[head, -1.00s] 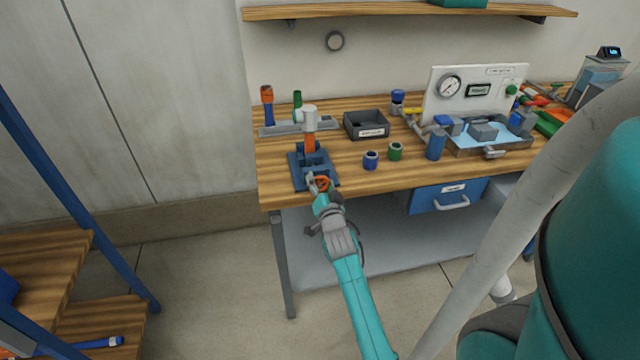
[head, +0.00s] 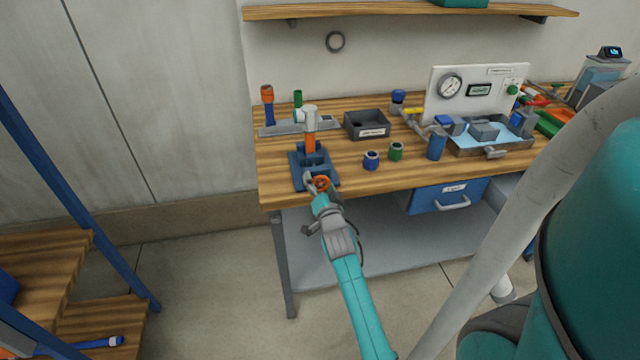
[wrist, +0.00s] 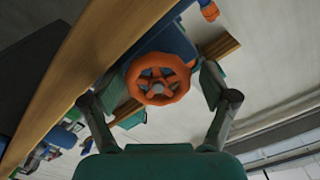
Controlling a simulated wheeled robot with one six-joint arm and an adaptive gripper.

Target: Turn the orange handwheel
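The orange handwheel (head: 322,183) is on the front of the blue vise (head: 301,170) near the workbench's front left edge. In the wrist view the handwheel (wrist: 158,79) is spoked, with a grey hub, and faces the camera. My gripper (head: 316,184) is at the handwheel. In the wrist view my gripper (wrist: 160,90) has its fingers spread, one on each side of the wheel. The right pad is close to the rim, and a gap shows at the left; contact cannot be told. An orange and white piece (head: 310,130) stands upright in the vise.
The wooden workbench (head: 350,184) carries a dark bin (head: 367,125), a blue ring (head: 371,160) and a green ring (head: 396,151) right of the vise. A blue drawer (head: 449,195) hangs under the bench. Open floor lies left of the bench, before a shelf rack (head: 60,245).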

